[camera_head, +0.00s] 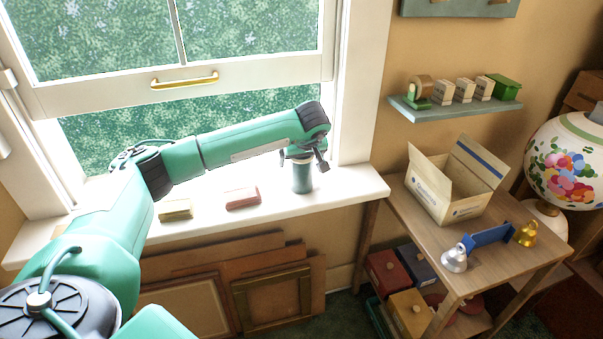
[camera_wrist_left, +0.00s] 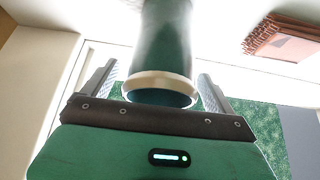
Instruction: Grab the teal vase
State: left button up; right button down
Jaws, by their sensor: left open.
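The teal vase (camera_head: 302,179) stands upright at the right end of the white windowsill. My left gripper (camera_head: 304,159) is over its top, coming down from the raised arm. In the left wrist view, the vase (camera_wrist_left: 165,45) has a pale rim and a dark open mouth. The rim lies between the two fingers of my left gripper (camera_wrist_left: 155,88), with a gap on each side. The gripper is open and holds nothing. The vase's upper part is partly hidden by the gripper in the head view. My right gripper is not in view.
A red brick-like block (camera_head: 242,198) and a yellowish one (camera_head: 176,209) lie on the sill (camera_head: 350,189) left of the vase. A small table (camera_head: 403,208) at right bears an open carton (camera_head: 437,195) and bells. Picture frames (camera_head: 272,300) lean below the sill.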

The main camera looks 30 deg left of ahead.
pick_arm(q)
jog(key=shift+c, duration=0.2)
jog(key=shift+r, duration=0.1)
jog(key=c, duration=1.2)
